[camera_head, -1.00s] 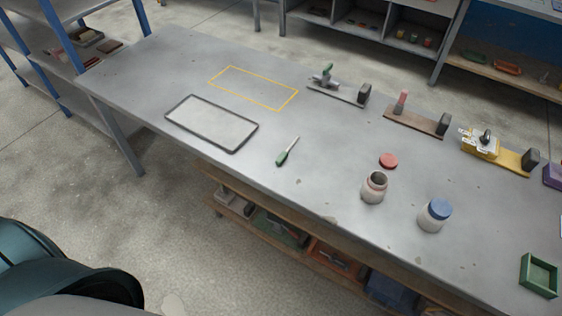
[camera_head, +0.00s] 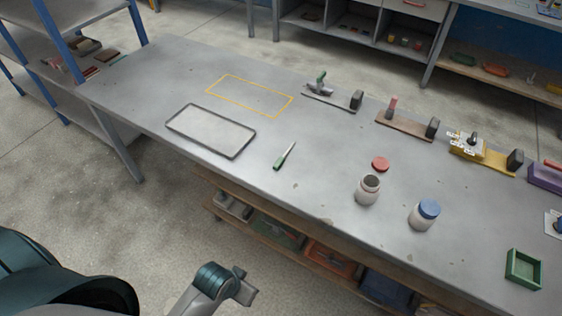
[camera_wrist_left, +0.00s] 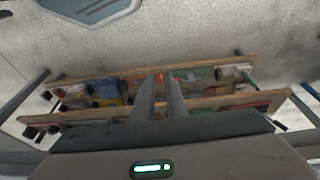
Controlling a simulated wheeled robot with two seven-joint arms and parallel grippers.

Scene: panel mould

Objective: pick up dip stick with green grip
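The dip stick with the green grip (camera_head: 284,156) lies flat on the grey workbench (camera_head: 330,150) in the head view. Its green end points toward the near edge and its thin pale end points away. My left gripper (camera_wrist_left: 160,85) shows in the left wrist view with its two dark fingers a little apart and nothing between them. It points toward the shelves below the bench, apart from the dip stick. A grey and teal part of my arm shows at the bottom of the head view, off the bench's near side. My right gripper is out of view.
A dark-rimmed tray (camera_head: 171,124) lies left of the dip stick, with a yellow outline (camera_head: 250,94) behind. A jar (camera_head: 367,190), red lid (camera_head: 380,163), blue-lidded jar (camera_head: 424,214) and green box (camera_head: 523,270) stand to the right. Tools on boards line the back edge.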

